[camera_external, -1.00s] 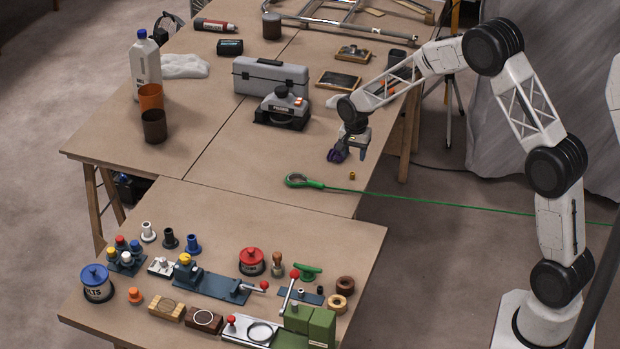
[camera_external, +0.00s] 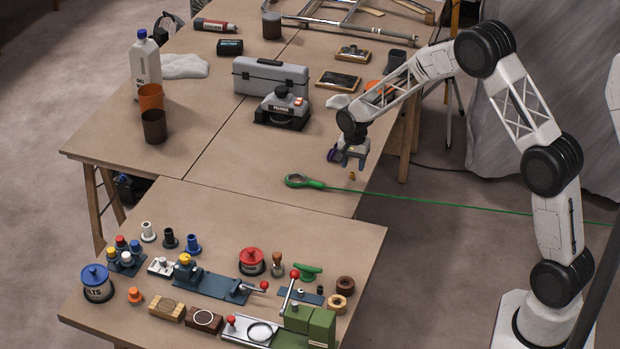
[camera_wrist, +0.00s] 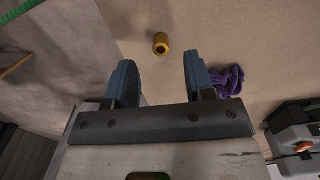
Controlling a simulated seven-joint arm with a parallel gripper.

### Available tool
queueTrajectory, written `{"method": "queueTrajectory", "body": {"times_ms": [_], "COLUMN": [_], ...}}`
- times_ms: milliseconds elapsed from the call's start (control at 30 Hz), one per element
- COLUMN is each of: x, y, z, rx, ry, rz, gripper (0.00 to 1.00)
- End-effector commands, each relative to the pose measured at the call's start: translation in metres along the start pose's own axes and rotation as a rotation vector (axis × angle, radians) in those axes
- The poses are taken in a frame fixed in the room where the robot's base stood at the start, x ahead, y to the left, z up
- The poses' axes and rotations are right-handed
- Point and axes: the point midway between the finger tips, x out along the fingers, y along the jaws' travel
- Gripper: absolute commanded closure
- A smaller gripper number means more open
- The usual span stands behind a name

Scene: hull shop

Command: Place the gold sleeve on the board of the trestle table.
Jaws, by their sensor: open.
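The gold sleeve (camera_external: 352,175) is a small yellow ring-like piece standing on the brown board of the trestle table (camera_external: 230,165), near its right edge. In the wrist view the sleeve (camera_wrist: 161,43) shows upright, its dark bore visible, ahead of and between the fingertips. My gripper (camera_external: 349,163) is just above and behind it, pointing down. In the wrist view my gripper (camera_wrist: 157,72) has its two blue-grey fingers wide apart with nothing between them. The sleeve is apart from both fingers.
A purple crumpled cloth (camera_wrist: 228,80) lies beside the right finger. A green-handled tool (camera_external: 303,182) with a green cord lies left of the sleeve. A dark grey machine (camera_external: 283,108) and a grey toolbox (camera_external: 270,77) stand farther back. The front table (camera_external: 230,222) is crowded with fixtures.

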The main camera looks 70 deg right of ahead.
Motion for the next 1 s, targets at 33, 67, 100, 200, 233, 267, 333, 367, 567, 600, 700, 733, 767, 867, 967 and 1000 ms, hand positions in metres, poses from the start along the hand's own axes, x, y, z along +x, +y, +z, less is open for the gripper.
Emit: {"method": "queueTrajectory", "body": {"times_ms": [33, 67, 100, 200, 233, 267, 333, 367, 567, 600, 700, 733, 767, 867, 967, 1000], "x": [0.006, 0.009, 0.013, 0.025, 0.028, 0.030, 0.034, 0.035, 0.037, 0.037, 0.037, 0.037, 0.037, 0.037, 0.037, 0.037], "y": [0.000, -0.001, -0.001, -0.001, -0.001, -0.001, -0.001, -0.001, -0.001, -0.001, -0.001, -0.001, -0.001, -0.001, -0.001, -0.001], "z": [0.000, 0.000, 0.000, 0.001, 0.000, 0.000, 0.000, 0.000, 0.000, 0.000, 0.000, 0.000, 0.000, 0.000, 0.000, 0.000], "rx": [0.000, 0.000, 0.000, 0.000, 0.000, 0.000, 0.000, 0.000, 0.000, 0.000, 0.000, 0.000, 0.000, 0.000, 0.000, 0.000], "ry": [-0.001, -0.001, -0.001, -0.001, -0.001, 0.000, 0.000, 0.000, 0.000, 0.000, 0.000, 0.000, 0.000, 0.000, 0.000, 0.000], "rz": [0.001, 0.001, 0.001, 0.002, 0.001, 0.001, 0.000, 0.000, 0.000, 0.000, 0.000, 0.000, 0.000, 0.000, 0.000, 0.000], "gripper": [0.51, 0.51, 0.51, 0.51, 0.51, 0.51, 0.51, 0.51, 0.51, 0.51, 0.51, 0.51, 0.51, 0.51, 0.53, 0.59]}}
